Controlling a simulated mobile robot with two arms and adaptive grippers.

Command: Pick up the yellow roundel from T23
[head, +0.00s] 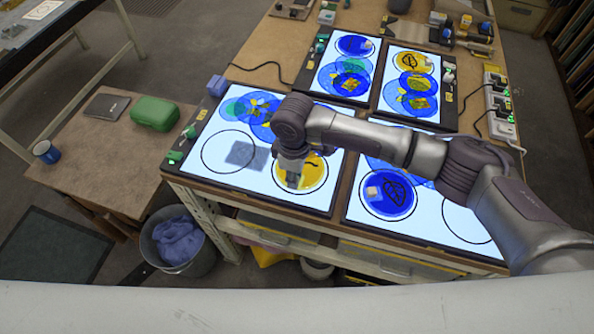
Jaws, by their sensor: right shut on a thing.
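The yellow roundel (314,172) lies in a black ring outline on the near left lit panel (205,178). It is a yellow disc with dark painted marks. My right gripper (291,180) reaches down over its left part, with the fingers shut at a small block on it that they mostly hide. I cannot tell whether the roundel touches the panel or is slightly raised. A T23 label is not readable. My left gripper is not in view.
An empty ring (228,152) is left of the gripper. A blue roundel (388,196) with a pale block lies on the near right panel. Another yellow roundel (412,62) lies on the far right panel. A green case (155,113) sits on the side table.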

